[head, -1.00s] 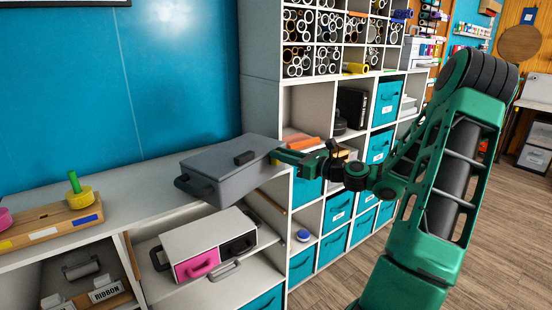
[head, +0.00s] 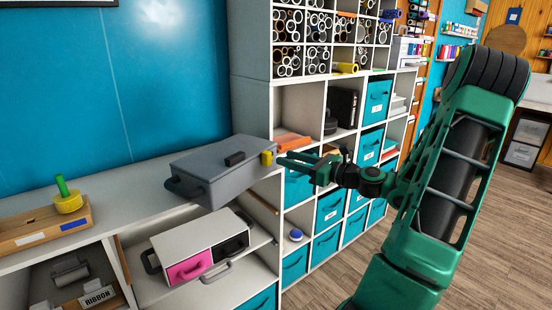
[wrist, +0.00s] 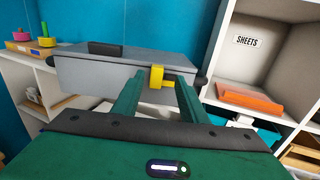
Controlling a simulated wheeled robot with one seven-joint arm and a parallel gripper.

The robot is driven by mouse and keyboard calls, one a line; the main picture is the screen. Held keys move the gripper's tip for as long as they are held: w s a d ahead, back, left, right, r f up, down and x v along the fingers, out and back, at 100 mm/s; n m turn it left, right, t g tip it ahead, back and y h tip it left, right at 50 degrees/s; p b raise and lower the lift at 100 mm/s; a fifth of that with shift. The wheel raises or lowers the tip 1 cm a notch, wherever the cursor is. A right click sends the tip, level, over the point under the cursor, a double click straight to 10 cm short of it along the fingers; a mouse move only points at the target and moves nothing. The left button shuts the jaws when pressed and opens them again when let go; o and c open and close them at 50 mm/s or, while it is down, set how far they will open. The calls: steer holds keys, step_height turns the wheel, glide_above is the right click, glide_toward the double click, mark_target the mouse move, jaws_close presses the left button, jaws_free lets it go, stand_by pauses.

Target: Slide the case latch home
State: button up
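A grey case (head: 215,178) with a dark handle on its front side and a dark block on its lid sits on the white shelf top. Its yellow latch (head: 267,158) is on the right end face. In the wrist view the latch (wrist: 156,76) stands out from the grey face near its top right. My gripper (head: 285,160) is open and points at that end from the right. In the wrist view its two green fingers lie left and right of the latch, with a gap on both sides. Contact with the latch cannot be made out.
A wooden block with a yellow and green knob (head: 66,198) stands left on the shelf top. A white box with a pink drawer (head: 188,270) sits on the shelf below. Cubbies with teal bins (head: 377,100) stand behind my arm. An orange stack (wrist: 248,98) lies in a cubby.

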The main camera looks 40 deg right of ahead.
steer(key=shift+v, duration=2)
steer(key=shift+w, duration=0.1)
steer(key=s+a+f+n+g, duration=0.3)
steer(key=a+f+n+g, duration=0.2)
steer(key=a+f+n, duration=0.15)
steer(key=s+a+f+n+g, duration=0.3)
steer(key=a+f+n+g, duration=0.3)
steer(key=a+n, duration=0.1)
steer(key=s+r+n+g+h, duration=0.2)
steer(key=s+n, duration=0.4)
steer(key=s, duration=0.4)
steer(key=s+r+n+g+h, duration=0.3)
steer(key=s+n, duration=0.3)
steer(key=s, duration=0.5)
steer(key=shift+s+d+r+g+h, duration=0.3)
steer(key=shift+d+r+g, duration=0.1)
steer(key=shift+r+g, duration=0.2)
steer(key=shift+w, duration=0.1)
